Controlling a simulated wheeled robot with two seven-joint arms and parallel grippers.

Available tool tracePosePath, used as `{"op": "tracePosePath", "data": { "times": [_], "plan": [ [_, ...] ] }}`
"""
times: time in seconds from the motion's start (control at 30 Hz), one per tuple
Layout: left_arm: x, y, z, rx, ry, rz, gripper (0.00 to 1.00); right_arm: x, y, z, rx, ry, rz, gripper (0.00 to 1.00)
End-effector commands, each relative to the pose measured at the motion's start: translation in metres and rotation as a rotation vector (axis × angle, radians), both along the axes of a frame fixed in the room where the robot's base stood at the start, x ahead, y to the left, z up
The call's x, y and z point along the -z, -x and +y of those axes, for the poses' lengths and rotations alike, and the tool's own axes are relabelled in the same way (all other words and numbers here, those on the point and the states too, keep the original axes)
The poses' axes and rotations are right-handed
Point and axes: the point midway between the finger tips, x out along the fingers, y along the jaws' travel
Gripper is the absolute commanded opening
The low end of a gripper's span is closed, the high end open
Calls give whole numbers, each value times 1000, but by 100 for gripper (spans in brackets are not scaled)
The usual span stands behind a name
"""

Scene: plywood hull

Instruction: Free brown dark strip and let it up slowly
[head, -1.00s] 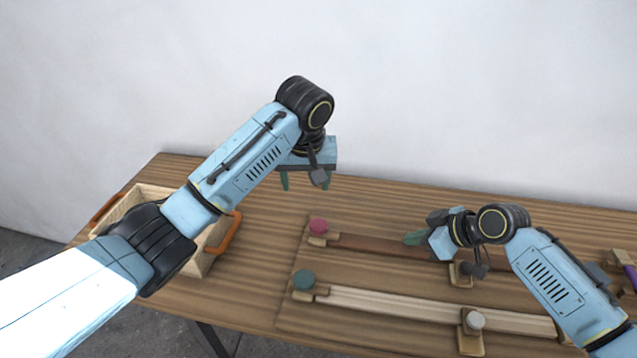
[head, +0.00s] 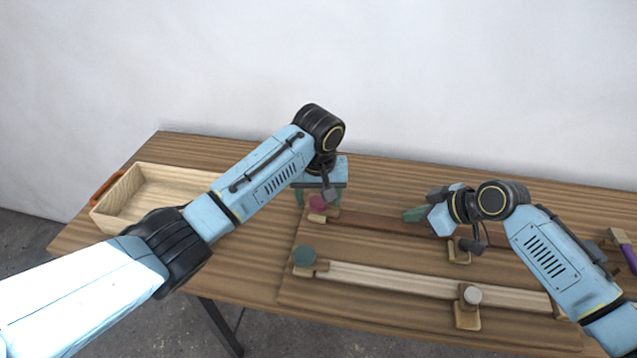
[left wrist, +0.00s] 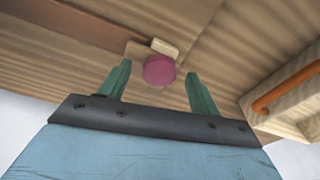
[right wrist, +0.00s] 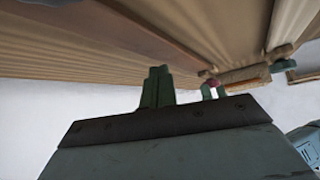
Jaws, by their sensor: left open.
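The brown dark strip (head: 375,224) lies along the back of the board, its left end by a wooden clip with a pink knob (head: 318,203). My left gripper (head: 316,197) is open above this clip. In the left wrist view, the pink knob (left wrist: 159,70) shows between its two apart green fingers. My right gripper (head: 413,214) is over the strip's middle. In the right wrist view, its fingers (right wrist: 158,84) are together, close to the strip (right wrist: 145,37); I cannot tell whether they touch it. My right arm hides the strip's right part.
A pale strip (head: 400,280) lies in front, with a teal knob (head: 304,257) at left and a grey knob (head: 472,295) on a clip. A wooden box (head: 130,196) with orange handles stands at left. A purple-handled tool (head: 628,256) lies far right.

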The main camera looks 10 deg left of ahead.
Motion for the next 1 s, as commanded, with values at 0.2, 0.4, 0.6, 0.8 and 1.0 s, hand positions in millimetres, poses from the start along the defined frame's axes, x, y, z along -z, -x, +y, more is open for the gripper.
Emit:
{"op": "tracePosePath", "data": {
  "times": [0.2, 0.4, 0.6, 0.8, 1.0],
  "plan": [
    [8, -1, 0, 1, 0, 0, 63, 0, 0, 0, 0, 0, 0, 0],
    [8, -1, 0, 1, 0, 0, 61, 0, 0, 0, 0, 0, 0, 0],
    [8, -1, 0, 1, 0, 0, 35, 0, 0, 0, 0, 0, 0, 0],
    [8, -1, 0, 1, 0, 0, 15, 0, 0, 0, 0, 0, 0, 0],
    [7, -1, 0, 1, 0, 0, 15, 3, 0, 0, 1, 0, 1, 0]
  ]
}}
